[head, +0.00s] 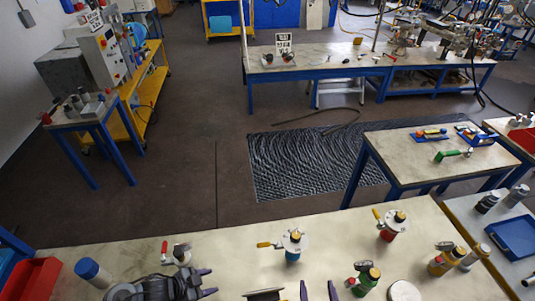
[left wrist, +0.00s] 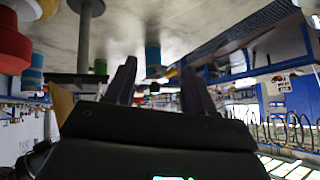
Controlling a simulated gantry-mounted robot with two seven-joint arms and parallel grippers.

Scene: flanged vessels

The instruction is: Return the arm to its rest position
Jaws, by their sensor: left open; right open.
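My left gripper (head: 211,281) is over the near table (head: 330,230) at the lower left in the head view, its dark fingers apart and nothing between them. It also shows in the left wrist view (left wrist: 160,78), open and empty, with the picture turned upside down. My right gripper (head: 318,289) shows only as two separated fingertips at the bottom edge of the head view, with nothing seen between them. A vessel with a red handle (head: 178,253) stands just behind my left gripper, partly hidden by it. I cannot tell whether they touch.
A blue vessel (head: 292,246) stands beyond the gap between my grippers. A green vessel (head: 367,279) stands close right of my right gripper. A blue-capped cylinder (head: 90,272) and a red bin (head: 32,279) are at left.

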